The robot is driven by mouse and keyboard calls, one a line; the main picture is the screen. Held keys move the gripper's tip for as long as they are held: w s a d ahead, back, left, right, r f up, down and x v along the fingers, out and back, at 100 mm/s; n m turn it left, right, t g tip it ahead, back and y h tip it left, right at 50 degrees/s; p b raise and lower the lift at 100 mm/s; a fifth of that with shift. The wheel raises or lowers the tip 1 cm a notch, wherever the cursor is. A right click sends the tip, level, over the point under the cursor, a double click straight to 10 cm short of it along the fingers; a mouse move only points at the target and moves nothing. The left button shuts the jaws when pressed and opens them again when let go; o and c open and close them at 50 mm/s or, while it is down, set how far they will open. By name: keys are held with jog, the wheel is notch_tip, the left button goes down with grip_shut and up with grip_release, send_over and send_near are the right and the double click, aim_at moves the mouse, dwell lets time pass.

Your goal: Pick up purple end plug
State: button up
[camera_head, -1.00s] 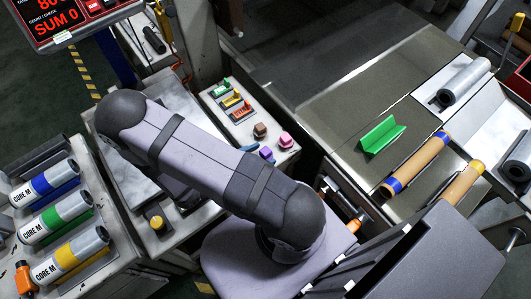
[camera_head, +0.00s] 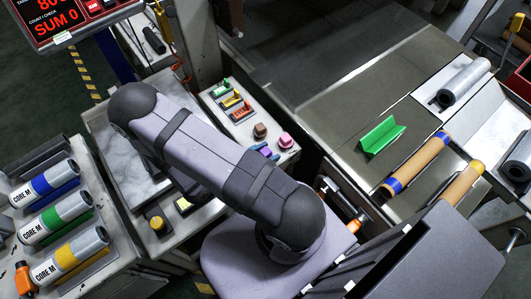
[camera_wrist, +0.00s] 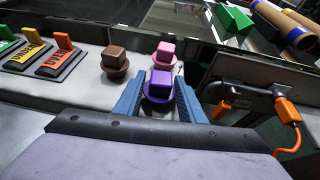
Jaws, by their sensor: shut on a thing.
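The purple end plug (camera_wrist: 160,84) is a squarish purple block on a round purple flange. In the wrist view it sits between the two blue fingers of my gripper (camera_wrist: 159,95), which are shut on it. In the head view the purple plug (camera_head: 266,151) shows only in part beside my blue fingertips, on or just above the pale panel. I cannot tell whether it is clear of the surface. A pink plug (camera_wrist: 165,54) stands just beyond it, and a brown plug (camera_wrist: 116,62) stands to its left.
A dark ledge with an orange-plugged cable (camera_wrist: 280,105) is to the right in the wrist view. A green angled block (camera_head: 381,137) and cardboard tubes (camera_head: 416,166) lie further right.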

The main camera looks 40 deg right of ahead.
aim_at(266, 151)
jog(key=shift+r, duration=0.1)
jog(key=shift+r+p, duration=0.85)
jog(key=shift+r, duration=4.05)
